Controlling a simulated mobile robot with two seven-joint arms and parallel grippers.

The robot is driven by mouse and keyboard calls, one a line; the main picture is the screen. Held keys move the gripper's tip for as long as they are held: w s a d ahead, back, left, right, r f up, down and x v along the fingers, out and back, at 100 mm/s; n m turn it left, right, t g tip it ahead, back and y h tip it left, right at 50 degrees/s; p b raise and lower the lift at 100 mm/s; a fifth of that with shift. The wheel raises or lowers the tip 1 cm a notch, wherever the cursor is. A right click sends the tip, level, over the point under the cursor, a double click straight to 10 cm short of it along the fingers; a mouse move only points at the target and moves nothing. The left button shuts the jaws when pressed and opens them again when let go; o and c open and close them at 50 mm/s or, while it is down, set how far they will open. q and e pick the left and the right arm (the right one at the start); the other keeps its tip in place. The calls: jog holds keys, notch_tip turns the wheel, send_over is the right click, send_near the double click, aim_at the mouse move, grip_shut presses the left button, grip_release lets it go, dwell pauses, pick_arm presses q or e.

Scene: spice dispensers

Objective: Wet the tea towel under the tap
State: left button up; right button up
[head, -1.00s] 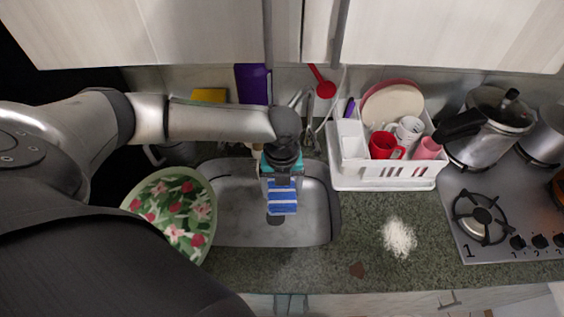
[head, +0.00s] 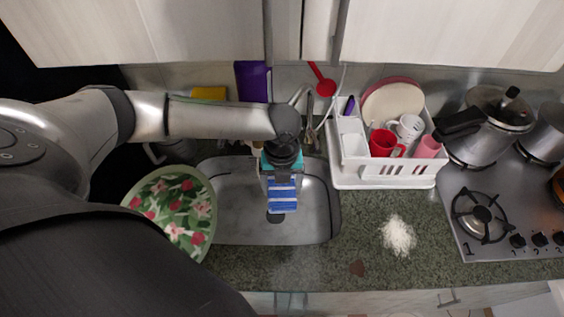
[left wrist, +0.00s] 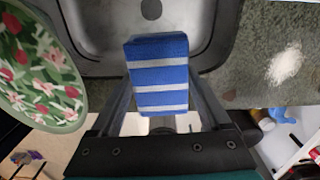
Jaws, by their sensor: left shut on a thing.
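The tea towel (head: 283,194) is a folded blue cloth with pale stripes. My left gripper (head: 281,172) is shut on it and holds it over the metal sink (head: 310,215). In the left wrist view the towel (left wrist: 158,75) sits between the two fingers of my left gripper (left wrist: 160,105), with the sink drain (left wrist: 151,9) beyond it. The tap (head: 298,96) is at the back of the sink, partly hidden behind my left arm. I cannot make out any water on the towel. My right gripper is not in view.
A floral green tray (head: 172,208) leans at the sink's left. A white dish rack (head: 385,178) with mugs and plates stands to the right. White powder (head: 398,236) and a small brown piece (head: 357,268) lie on the counter. A stove (head: 510,215) with pots is further right.

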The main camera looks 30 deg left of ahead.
aim_at(282, 206)
pick_arm(q)
jog(key=shift+s, duration=0.1)
jog(key=shift+s+d+r, duration=0.45)
jog(key=shift+s+r, duration=0.2)
jog(key=shift+s, duration=0.05)
jog(key=shift+s+d+r, duration=0.4)
jog(key=shift+s+r, duration=0.25)
jog(key=shift+r, duration=0.05)
jog(key=shift+s+d+r, duration=0.45)
jog(key=shift+s+r, duration=0.2)
jog(key=shift+s, duration=0.05)
